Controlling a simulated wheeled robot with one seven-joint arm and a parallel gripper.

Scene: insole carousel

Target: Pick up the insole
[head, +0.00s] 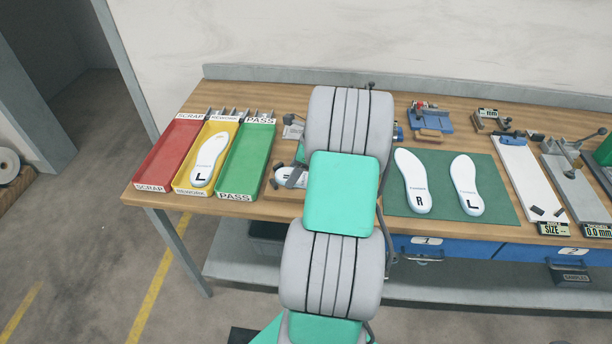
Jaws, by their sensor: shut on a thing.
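My gripper (296,177) shows just left of my green and grey arm, mostly hidden behind it. It is shut on a white insole (281,175), of which only a small part shows; the arm hides the rest. I cannot tell whether this insole touches the wooden fixture board under it. Two more white insoles lie side by side on the green mat (507,211) to the right: one marked R (413,176) and one marked L (466,180). Another insole marked L (208,158) lies in the yellow REWORK tray (181,183).
The red SCRAP tray (168,154) and green PASS tray (246,160) flank the yellow one; both look empty. Clamps and gauges, including a white board fixture (528,176), crowd the right and back. Blue drawers (447,249) sit under the bench's front edge.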

